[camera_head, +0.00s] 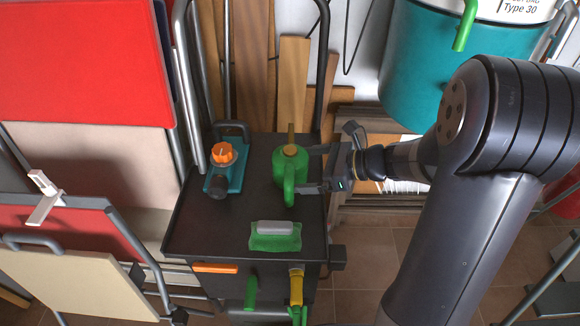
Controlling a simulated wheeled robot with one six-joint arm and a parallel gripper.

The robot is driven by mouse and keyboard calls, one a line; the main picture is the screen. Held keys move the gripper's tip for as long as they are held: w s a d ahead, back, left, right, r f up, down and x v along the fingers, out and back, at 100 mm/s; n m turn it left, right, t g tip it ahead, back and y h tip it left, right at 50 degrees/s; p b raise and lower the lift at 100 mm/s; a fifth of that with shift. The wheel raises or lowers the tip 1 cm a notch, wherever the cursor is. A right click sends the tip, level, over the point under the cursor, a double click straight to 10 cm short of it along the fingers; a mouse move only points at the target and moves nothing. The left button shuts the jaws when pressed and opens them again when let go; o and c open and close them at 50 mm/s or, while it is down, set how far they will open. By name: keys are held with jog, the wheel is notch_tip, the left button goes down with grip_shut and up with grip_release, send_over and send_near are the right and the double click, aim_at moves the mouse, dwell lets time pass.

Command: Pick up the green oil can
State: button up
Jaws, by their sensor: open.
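The green oil can (289,168) stands on the dark top of a cart (200,236). It has a brass-coloured upper part that points up in the picture and a green spout or handle towards the front. My gripper (308,170) reaches in from the right and is open. One finger shows behind the can's right side and the other in front of it. I cannot tell whether either finger touches the can.
A teal tool with an orange knob (222,153) stands left of the can. A teal tank (430,65) is behind my arm.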

jog(key=shift+w+a+f, duration=0.15)
jog(key=shift+a+f, duration=0.05)
jog(key=shift+a, duration=0.3)
jog(key=shift+c, duration=0.5)
jog(key=c, duration=1.1)
jog(key=shift+c, duration=0.3)
